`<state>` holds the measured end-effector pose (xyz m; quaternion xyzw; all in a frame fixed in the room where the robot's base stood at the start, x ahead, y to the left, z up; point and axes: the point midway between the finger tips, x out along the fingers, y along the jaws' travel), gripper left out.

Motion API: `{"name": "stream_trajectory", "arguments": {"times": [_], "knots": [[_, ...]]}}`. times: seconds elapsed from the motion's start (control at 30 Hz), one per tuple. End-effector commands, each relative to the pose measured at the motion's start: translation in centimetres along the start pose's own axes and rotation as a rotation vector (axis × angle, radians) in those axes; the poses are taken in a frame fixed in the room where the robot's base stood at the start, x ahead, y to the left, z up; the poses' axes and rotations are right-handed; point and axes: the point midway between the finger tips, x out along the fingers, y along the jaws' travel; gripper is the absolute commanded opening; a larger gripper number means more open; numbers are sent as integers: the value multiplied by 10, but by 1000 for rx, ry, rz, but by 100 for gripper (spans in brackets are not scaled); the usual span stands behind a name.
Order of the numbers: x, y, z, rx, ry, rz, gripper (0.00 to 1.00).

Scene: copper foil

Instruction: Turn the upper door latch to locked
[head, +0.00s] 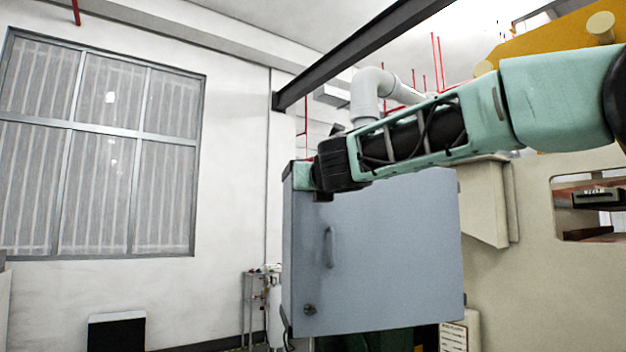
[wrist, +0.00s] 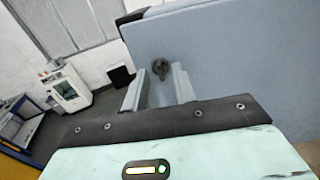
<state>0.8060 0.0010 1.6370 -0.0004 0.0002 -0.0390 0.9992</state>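The upper door latch (wrist: 160,66) is a small dark round knob on the blue-grey cabinet door, seen in the wrist view. My gripper (wrist: 159,73) is open, with one pale finger at each side of the latch in that picture. I cannot tell whether the fingers reach around the latch or stop short of it, and no contact is clear. In the head view my wrist (head: 340,165) covers the door's upper left corner and hides the upper latch. The cabinet door (head: 395,250) looks closed. A lower latch (head: 310,309) shows near its bottom left.
A vertical door handle (head: 329,248) stands out between the two latches. A white pipe (head: 367,95) and a dark beam (head: 360,55) are above the cabinet. A beige machine (head: 530,240) stands at the right. Open floor and a white machine (wrist: 68,90) lie to the left.

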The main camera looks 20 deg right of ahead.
Motion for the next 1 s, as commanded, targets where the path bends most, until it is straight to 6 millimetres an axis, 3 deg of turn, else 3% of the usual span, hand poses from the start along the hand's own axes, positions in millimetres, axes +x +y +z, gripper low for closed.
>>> {"name": "stream_trajectory", "arguments": {"times": [0.4,0.5,1.0], "knots": [[8,0,0,1,0,1,27],[8,0,0,1,0,1,0],[8,0,-2,69,-1,1,0]]}}
